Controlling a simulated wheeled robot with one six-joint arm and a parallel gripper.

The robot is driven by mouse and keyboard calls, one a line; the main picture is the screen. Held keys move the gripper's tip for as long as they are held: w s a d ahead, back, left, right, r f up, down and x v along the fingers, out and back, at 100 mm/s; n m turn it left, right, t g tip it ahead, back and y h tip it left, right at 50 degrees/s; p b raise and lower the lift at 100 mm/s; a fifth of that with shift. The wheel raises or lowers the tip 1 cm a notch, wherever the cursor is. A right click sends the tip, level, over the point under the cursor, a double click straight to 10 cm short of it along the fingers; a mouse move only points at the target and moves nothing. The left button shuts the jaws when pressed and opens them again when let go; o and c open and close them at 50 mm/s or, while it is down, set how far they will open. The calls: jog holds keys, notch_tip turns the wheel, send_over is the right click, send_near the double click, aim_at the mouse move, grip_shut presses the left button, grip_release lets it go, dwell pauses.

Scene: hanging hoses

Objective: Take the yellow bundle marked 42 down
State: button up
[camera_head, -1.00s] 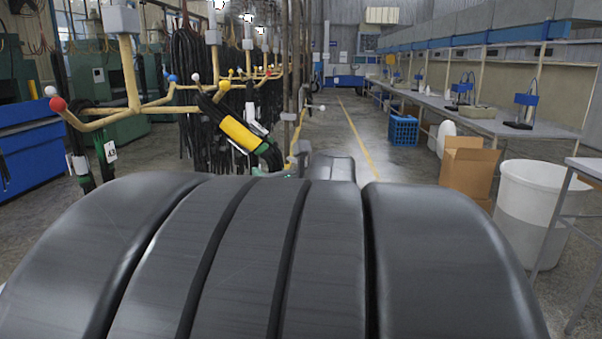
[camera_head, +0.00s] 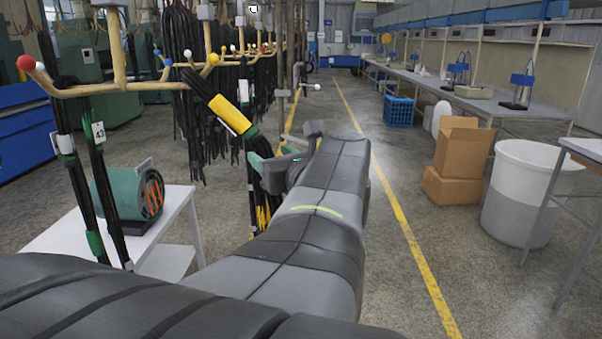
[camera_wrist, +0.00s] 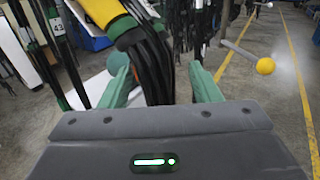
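The yellow-sleeved bundle of black hoses (camera_head: 230,115) slants from the rack near a yellow-balled peg (camera_head: 213,59) down to the right. No number is legible on it. Its lower hoses pass behind my gripper (camera_head: 285,160). In the wrist view, the yellow sleeve (camera_wrist: 103,12) is at the upper left. Black hoses (camera_wrist: 155,65) run down between the two green fingers of my gripper (camera_wrist: 162,80) as seen. The fingers stand wide apart, with a gap on the right. I cannot tell how deep the hoses sit between them.
A neighbouring bundle (camera_head: 90,185) carries tag 43 (camera_head: 99,132). A white table (camera_head: 175,215) holds a green device (camera_head: 130,190). A yellow-balled rod (camera_wrist: 265,66) sticks out right of the fingers. Cardboard boxes (camera_head: 458,160) and a white bin (camera_head: 525,200) stand right. The aisle floor is clear.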

jog(key=b+v, duration=0.1)
jog(key=v, duration=0.7)
jog(key=shift+s+d+b, duration=0.15)
jog(key=shift+d+b, duration=0.05)
jog(key=shift+b, duration=0.1)
jog(key=shift+p+x, duration=1.35)
jog(key=shift+x, duration=5.5)
jog(key=shift+d, duration=0.1)
